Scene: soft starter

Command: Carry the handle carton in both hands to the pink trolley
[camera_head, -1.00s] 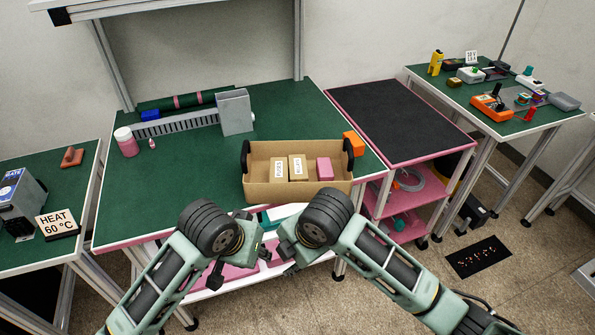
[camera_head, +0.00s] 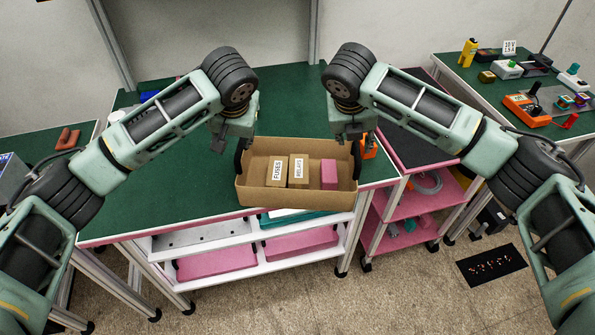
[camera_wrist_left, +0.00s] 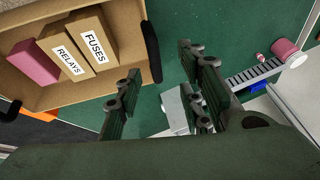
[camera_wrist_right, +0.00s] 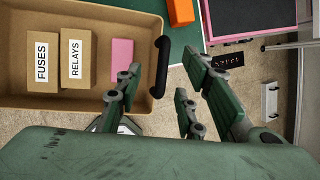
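The handle carton (camera_head: 295,197), an open brown box with a black handle at each end, sits at the front edge of the green bench. It holds a FUSES box (camera_head: 277,172), a RELAYS box (camera_head: 299,172) and a pink block (camera_head: 329,174). My left gripper (camera_head: 238,138) is above its left end; in the left wrist view its fingers are apart beside the left handle (camera_wrist_left: 151,50). My right gripper (camera_head: 352,135) is above the right end, fingers apart around the line of the right handle (camera_wrist_right: 160,66). Neither visibly grips. The pink trolley (camera_head: 455,190) stands right of the bench, its black top partly hidden by my right arm.
An orange object (camera_head: 368,148) lies close beside the carton's right end. The trolley's lower shelves hold a coiled cable (camera_head: 428,183) and other items. A table with devices stands far right.

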